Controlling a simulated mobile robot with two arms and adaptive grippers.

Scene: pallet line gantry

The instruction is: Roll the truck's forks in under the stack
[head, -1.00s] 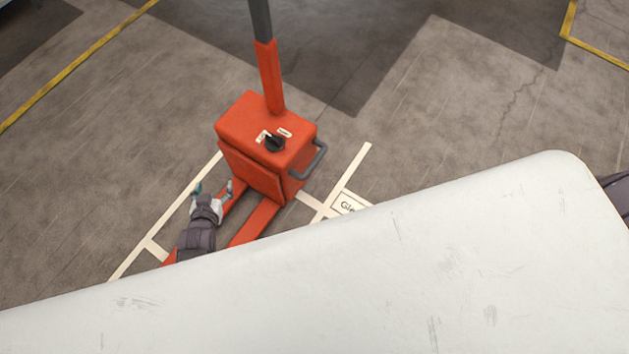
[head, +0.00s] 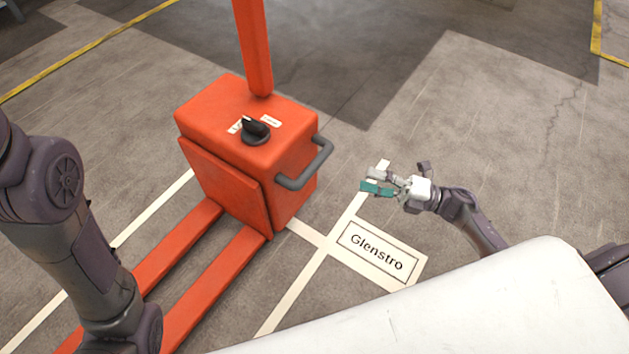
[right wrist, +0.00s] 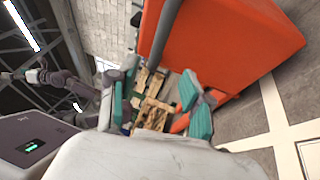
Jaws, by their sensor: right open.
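The orange truck (head: 245,150) stands upright in the head view, with a black knob on top and a grey handle (head: 305,168) on its right side. Its two forks (head: 215,275) run toward the lower left, partly behind my left arm. My right gripper (head: 384,183) is open and empty, right of the grey handle and apart from it. In the right wrist view its teal fingertips (right wrist: 152,98) are spread, with the orange body (right wrist: 230,40) beyond. Wooden pallets (right wrist: 153,112) show small between them; I cannot tell whether they are the stack. My left gripper is out of view.
White floor lines and a label reading "Glenstro" (head: 378,251) lie right of the truck. A white surface (head: 480,315) fills the lower right. The floor behind and to the right is open, with yellow lines (head: 90,50) farther off.

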